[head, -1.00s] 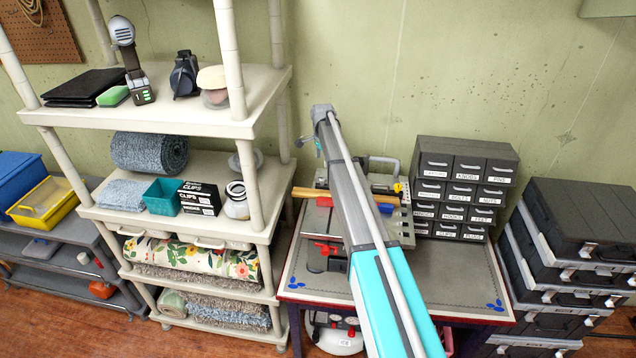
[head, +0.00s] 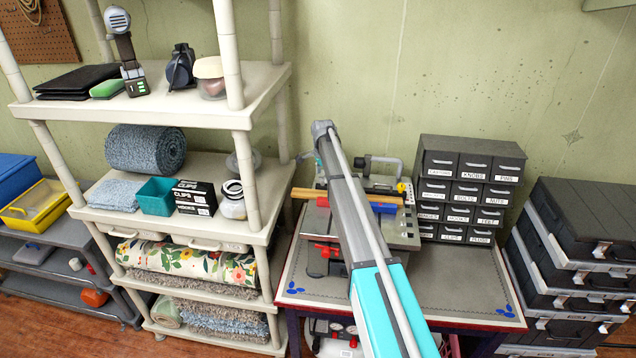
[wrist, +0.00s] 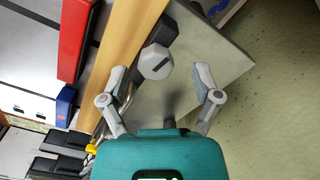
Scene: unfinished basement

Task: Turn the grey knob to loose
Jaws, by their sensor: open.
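The grey knob (wrist: 156,62) shows in the wrist view as a many-sided grey cap with a dark line across its face. It sits on a dark mount beside a wooden strip (wrist: 122,38). My gripper (wrist: 161,74) is open, its two fingers spread apart with the knob ahead of them, nearer the left finger. I see nothing held, and I cannot tell whether a finger touches the knob. In the head view my arm covers much of the bench machine (head: 400,232), and I cannot make out the knob or the fingertips there.
The machine stands on a workbench (head: 450,290) against the green wall. Labelled drawers (head: 466,190) stand right of it, and stacked black cases (head: 585,225) farther right. A white shelf rack (head: 262,240) stands close on the left. Red (wrist: 76,35) and blue (wrist: 65,106) blocks lie by the wooden strip.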

